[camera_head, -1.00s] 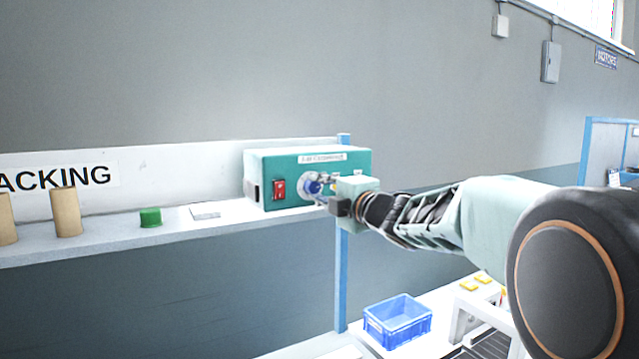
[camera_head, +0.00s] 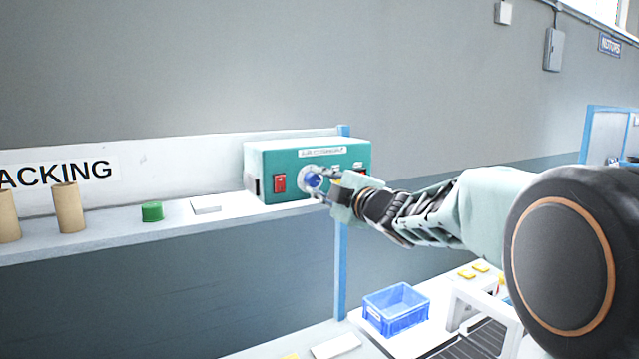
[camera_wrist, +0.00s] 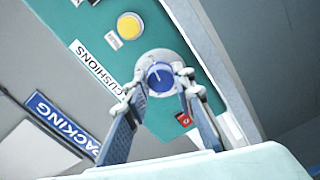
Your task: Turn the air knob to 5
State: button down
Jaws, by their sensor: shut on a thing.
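The teal air machine (camera_head: 345,158) stands on the white shelf, with a label on its front face. Its blue air knob (camera_head: 313,180) sits in a pale round dial on that face. In the wrist view the knob (camera_wrist: 159,76) lies between my two fingers and shows a pale pointer line. My gripper (camera_head: 322,185) reaches the knob from the right and is shut on it. The fingertips also show in the wrist view (camera_wrist: 156,84) on either side of the knob. The scale numbers cannot be read.
A green cap (camera_head: 152,211) and cardboard tubes (camera_head: 68,207) stand on the shelf (camera_head: 110,237). A blue crate (camera_head: 396,309) is below.

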jog(key=c, duration=1.6)
grip_release()
jog(key=v, duration=1.2)
